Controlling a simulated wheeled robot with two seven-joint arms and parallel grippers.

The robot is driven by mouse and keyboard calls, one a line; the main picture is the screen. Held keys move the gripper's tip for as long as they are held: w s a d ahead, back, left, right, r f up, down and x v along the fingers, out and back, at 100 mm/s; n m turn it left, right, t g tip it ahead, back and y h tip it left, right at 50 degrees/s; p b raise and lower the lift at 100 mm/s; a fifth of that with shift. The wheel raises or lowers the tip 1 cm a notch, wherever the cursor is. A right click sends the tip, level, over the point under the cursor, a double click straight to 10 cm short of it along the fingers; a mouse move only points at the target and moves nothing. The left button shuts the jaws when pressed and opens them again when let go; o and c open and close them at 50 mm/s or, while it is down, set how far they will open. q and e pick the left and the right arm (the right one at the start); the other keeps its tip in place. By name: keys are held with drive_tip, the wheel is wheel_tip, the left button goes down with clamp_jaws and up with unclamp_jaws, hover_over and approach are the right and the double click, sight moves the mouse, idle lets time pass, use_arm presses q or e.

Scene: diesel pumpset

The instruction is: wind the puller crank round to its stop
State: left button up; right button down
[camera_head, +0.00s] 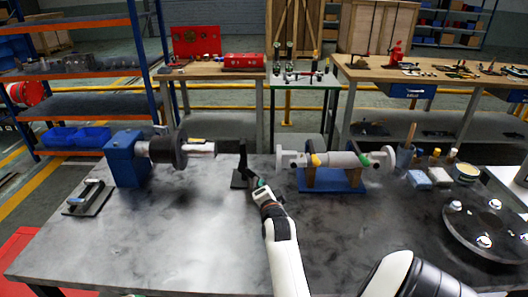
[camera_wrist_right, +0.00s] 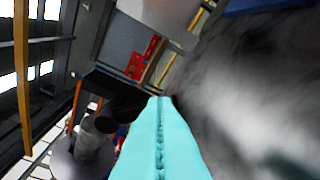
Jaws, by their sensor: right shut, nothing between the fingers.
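A blue bearing block (camera_head: 125,160) stands at the left of the bench with a dark round flange (camera_head: 168,150) and a pale shaft piece (camera_head: 201,148) pointing right. At its right end stands a black upright part (camera_head: 243,160) on a dark foot, which looks like the puller crank; I cannot tell its exact shape. My right gripper (camera_head: 260,187) is just right of and in front of this upright, shut and empty. In the right wrist view its teal fingers (camera_wrist_right: 162,100) are pressed together, with a black part (camera_wrist_right: 118,92) beyond the tips. Contact cannot be told. My left gripper is out of view.
A grey flanged shaft (camera_head: 336,158) rests on a blue cradle (camera_head: 332,182) to the right. A small tool on a black plate (camera_head: 88,198) lies far left. A round dark tray (camera_head: 488,228) with several bright parts sits at right.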

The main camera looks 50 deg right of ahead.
drive_tip(key=shift+w+a+f+m, duration=0.1)
drive_tip(key=shift+a+f+m, duration=0.05)
drive_tip(key=shift+f+m, duration=0.15)
idle(0.4)
drive_tip(key=shift+r+t, duration=0.1)
drive_tip(key=shift+t, duration=0.2)
